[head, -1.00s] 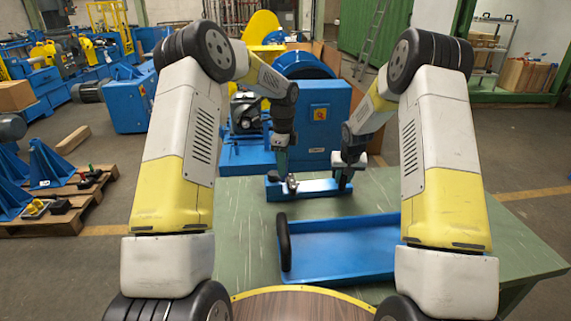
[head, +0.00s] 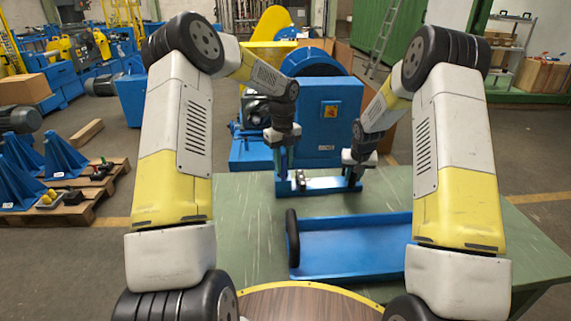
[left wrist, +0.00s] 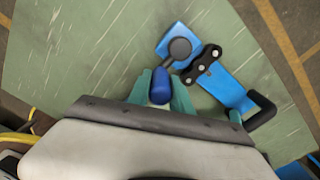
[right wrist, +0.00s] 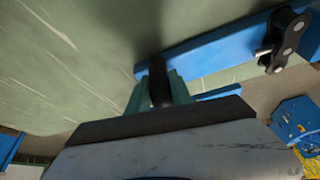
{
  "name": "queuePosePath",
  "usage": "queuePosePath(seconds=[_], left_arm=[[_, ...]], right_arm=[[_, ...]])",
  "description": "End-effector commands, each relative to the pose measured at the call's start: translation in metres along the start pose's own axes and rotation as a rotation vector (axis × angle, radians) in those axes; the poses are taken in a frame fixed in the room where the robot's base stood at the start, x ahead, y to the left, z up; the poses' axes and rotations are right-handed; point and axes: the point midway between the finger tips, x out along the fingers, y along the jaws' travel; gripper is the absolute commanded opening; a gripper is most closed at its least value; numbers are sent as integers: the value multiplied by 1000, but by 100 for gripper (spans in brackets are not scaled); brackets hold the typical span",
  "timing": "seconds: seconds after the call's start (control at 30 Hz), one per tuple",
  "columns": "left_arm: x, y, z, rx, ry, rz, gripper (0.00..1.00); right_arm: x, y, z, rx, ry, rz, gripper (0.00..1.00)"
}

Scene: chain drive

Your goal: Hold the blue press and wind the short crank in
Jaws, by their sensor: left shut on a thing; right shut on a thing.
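The blue press appears as a blue grip (left wrist: 160,88) on a round dark head in the left wrist view. My left gripper (head: 281,168) stands at the left end of the blue bar, its fingers shut around that grip. The short crank's black handle (right wrist: 158,84) is between my right gripper's fingers (right wrist: 160,95). The left wrist view also shows a black crank (left wrist: 262,108) at the bar's far end. My right gripper (head: 352,178) is at the bar's right end. A dark chain piece (left wrist: 202,64) sits on the bar between them. The crank's inner end is hidden.
The blue bar (head: 328,185) lies on the green table (head: 245,225). A blue machine (head: 325,120) stands behind the table. The table's left part is clear.

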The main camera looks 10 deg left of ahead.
Motion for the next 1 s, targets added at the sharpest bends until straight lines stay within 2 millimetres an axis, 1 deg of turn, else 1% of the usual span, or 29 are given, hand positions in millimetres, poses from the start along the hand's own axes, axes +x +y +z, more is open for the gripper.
queuePosePath(seconds=[0.03,0.6,0.8,1.0], left_arm=[[0,4,4,15,-4,4,0],[1,16,15,335,-2,6,0],[1,19,18,391,-2,6,0],[1,19,19,409,-2,7,0]], right_arm=[[-1,6,-1,6,2,6,0],[0,8,-1,7,2,9,0],[0,8,-1,7,2,9,0],[-1,8,-1,8,2,10,0]])
